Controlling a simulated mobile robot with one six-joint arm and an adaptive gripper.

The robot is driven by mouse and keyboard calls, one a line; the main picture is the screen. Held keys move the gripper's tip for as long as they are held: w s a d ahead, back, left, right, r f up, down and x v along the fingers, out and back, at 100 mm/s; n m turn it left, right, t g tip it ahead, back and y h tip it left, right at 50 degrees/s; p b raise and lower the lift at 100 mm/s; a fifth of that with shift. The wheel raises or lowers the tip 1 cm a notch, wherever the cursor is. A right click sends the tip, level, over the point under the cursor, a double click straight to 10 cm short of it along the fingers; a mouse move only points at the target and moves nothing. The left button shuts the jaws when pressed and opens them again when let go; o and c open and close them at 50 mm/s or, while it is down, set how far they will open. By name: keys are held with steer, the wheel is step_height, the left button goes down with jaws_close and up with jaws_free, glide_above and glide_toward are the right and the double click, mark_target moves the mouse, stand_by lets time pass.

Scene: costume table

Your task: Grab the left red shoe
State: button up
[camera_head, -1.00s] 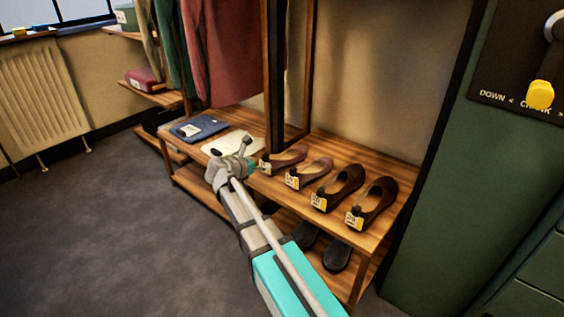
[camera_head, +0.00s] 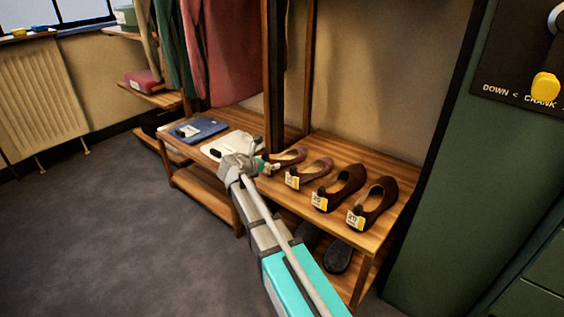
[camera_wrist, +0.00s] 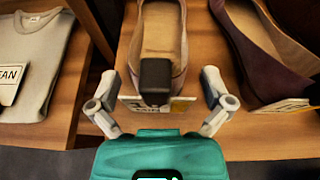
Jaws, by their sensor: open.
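The left red shoe (camera_head: 289,155) is the leftmost of a row of shoes on the wooden shelf, a reddish flat with a tan insole. In the wrist view this shoe (camera_wrist: 160,35) lies straight ahead, its heel toward me, with a dark block at the heel and a white and yellow tag below. My gripper (camera_head: 262,166) is at the shelf's front edge by the heel. In the wrist view my gripper (camera_wrist: 160,92) is open, one finger on each side of the heel end. The fingers look apart from the shoe; their exact depth I cannot tell.
A second reddish shoe (camera_head: 311,173) lies close on the right, then two brown shoes (camera_head: 338,188). A folded white shirt (camera_head: 232,146) and blue garment (camera_head: 196,129) lie on the left. A dark upright post (camera_head: 275,100) stands behind. More shoes (camera_head: 338,257) sit below.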

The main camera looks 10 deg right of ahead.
steer(key=c, duration=1.2)
steer(key=shift+r, duration=0.15)
step_height(320, 180, up, 3)
steer(key=p, duration=0.3)
steer(key=shift+s+d+r+p, duration=0.45)
steer(key=shift+s+r+p, duration=1.2)
steer(key=shift+s, duration=0.65)
steer(key=shift+s+d+r+p, duration=0.45)
steer(key=shift+s+r+p, duration=1.2)
steer(key=shift+s, duration=0.6)
steer(key=shift+s+d+r+p, duration=0.45)
steer(key=shift+s+r+p, duration=1.2)
steer(key=shift+s, duration=0.65)
steer(key=shift+f, duration=0.1)
